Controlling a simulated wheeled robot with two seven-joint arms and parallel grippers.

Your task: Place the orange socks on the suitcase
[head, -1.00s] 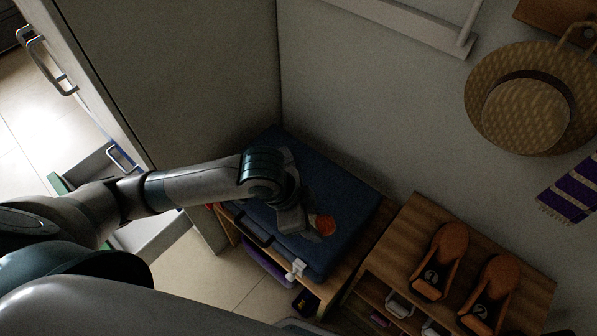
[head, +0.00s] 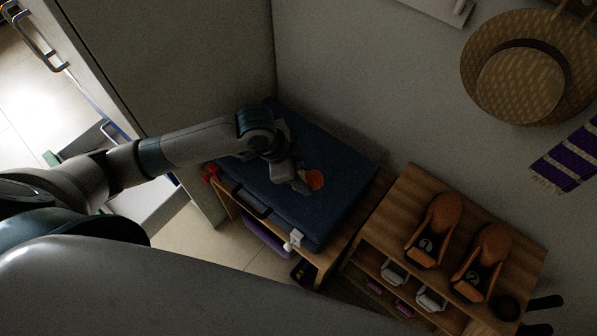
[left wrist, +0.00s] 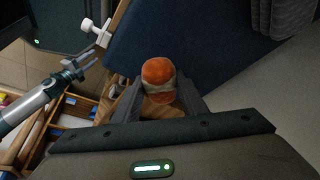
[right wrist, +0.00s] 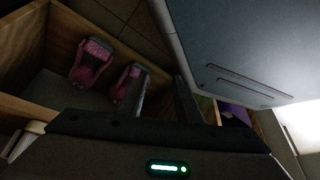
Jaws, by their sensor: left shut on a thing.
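The orange socks (head: 314,179) are a small rolled bundle with a pale band, also showing between the fingers in the left wrist view (left wrist: 158,72). My left gripper (head: 301,181) is shut on them, over the top of the dark blue suitcase (head: 335,203). The suitcase lies flat, and its top shows behind the socks in the left wrist view (left wrist: 200,35). I cannot tell whether the socks touch it.
The suitcase lies on a wooden bench against the wall. A wooden shelf (head: 412,182) to the right carries brown shoes (head: 436,230). A tall cabinet (head: 180,60) stands left. A straw hat (head: 520,85) hangs on the wall. Pink shoes (right wrist: 92,60) sit in a compartment near my right gripper.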

